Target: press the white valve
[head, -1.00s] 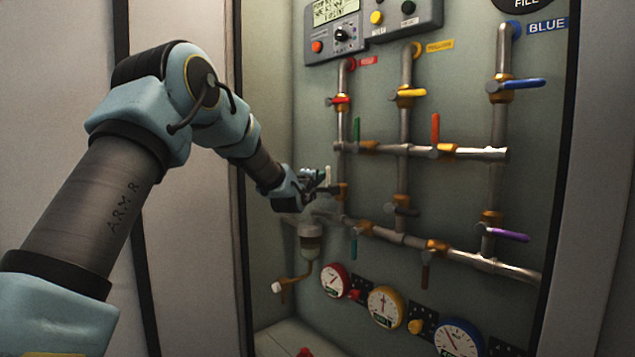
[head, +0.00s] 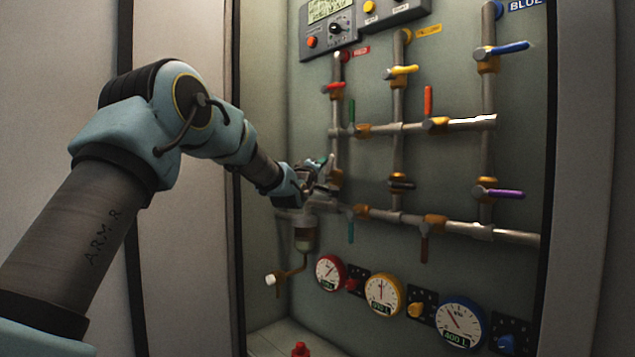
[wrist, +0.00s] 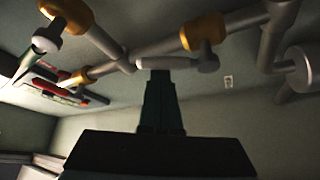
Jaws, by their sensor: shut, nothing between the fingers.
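The white valve's pale lever (wrist: 170,62) lies across the tip of my gripper in the wrist view, running sideways from a grey hub beside a brass fitting (wrist: 203,30). My gripper (wrist: 158,73) is shut, with its fingertips at the lever's left half; they look touching or nearly so. In the head view my gripper (head: 324,166) is at the lower end of the red-labelled left pipe, by a brass fitting (head: 335,180). There the gripper hides most of the white lever, so its angle is unclear.
Close by are a teal lever (head: 351,231), a green lever (head: 351,112), a black lever (head: 402,185) and a filter bowl (head: 305,238). Several gauges, including a red one (head: 330,273), sit below. The cabinet's left side wall (head: 263,130) is close to my arm.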

